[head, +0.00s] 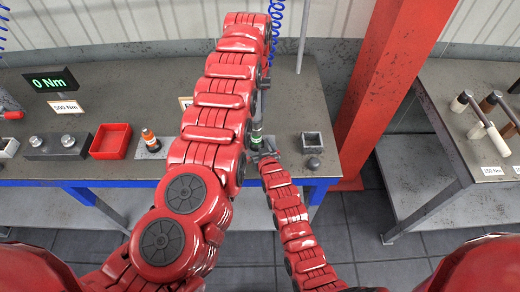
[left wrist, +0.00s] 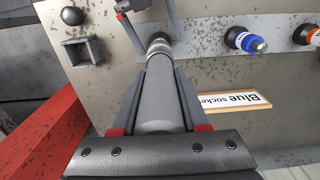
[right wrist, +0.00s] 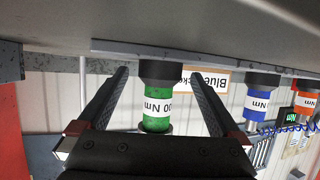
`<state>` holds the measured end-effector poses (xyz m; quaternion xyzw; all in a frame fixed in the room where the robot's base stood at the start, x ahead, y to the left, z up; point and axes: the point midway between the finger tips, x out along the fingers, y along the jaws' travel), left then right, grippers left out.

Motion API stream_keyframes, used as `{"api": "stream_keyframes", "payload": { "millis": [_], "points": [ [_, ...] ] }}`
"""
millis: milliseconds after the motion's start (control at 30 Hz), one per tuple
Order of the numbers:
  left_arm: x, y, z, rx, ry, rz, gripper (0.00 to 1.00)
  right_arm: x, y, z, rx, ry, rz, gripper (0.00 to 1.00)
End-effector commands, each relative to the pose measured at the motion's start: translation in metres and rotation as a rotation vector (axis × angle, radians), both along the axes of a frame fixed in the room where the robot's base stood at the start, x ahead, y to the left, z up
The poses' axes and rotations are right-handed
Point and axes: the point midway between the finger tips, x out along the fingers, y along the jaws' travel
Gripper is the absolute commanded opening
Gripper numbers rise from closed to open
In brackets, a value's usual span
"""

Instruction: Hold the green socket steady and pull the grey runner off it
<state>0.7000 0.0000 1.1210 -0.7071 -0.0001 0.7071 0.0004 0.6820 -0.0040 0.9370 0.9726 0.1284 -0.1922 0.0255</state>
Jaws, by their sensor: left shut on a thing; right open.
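The green socket (right wrist: 157,105) stands on the bench in a dark collar, between the open fingers of my right gripper (right wrist: 160,90). In the right wrist view, which is upside down, a gap shows on each side of it. It is small in the head view (head: 256,130), where my right gripper (head: 262,152) reaches it from the front. The grey runner (left wrist: 160,95) is a long grey cylinder with a silver end towards the bench. My left gripper (left wrist: 158,128) is shut on it from above. The joint between runner and socket is hidden in the left wrist view.
A blue socket (left wrist: 240,40) and an orange socket (head: 149,138) stand left of the green one. A grey open box (head: 312,142) and dark ball (head: 313,163) are close on the right. A red post (head: 385,75) rises beyond them. A red tray (head: 111,141) lies far left.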

Motion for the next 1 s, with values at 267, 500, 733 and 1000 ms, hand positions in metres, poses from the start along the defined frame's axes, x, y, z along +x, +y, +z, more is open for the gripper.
{"api": "stream_keyframes", "payload": {
  "millis": [267, 500, 733, 1000],
  "points": [
    [0.0002, 0.0008, 0.0001, 0.001, 0.000, 0.001, 0.00, 0.0015, 0.0003, -0.0016, -0.001, 0.002, 0.000, 1.00],
    [0.0002, 0.0008, 0.0001, 0.001, 0.000, 0.001, 0.00, 0.0014, 0.0003, -0.0016, 0.000, 0.002, 0.000, 0.66],
    [0.0002, 0.0008, 0.0001, 0.001, 0.000, 0.001, 0.00, 0.0012, 0.0002, -0.0018, 0.000, 0.002, 0.000, 0.24],
    [0.0002, 0.0009, 0.0001, 0.001, 0.000, 0.001, 0.00, 0.0012, 0.0001, -0.0019, -0.001, 0.002, 0.000, 0.53]
  ]
}}
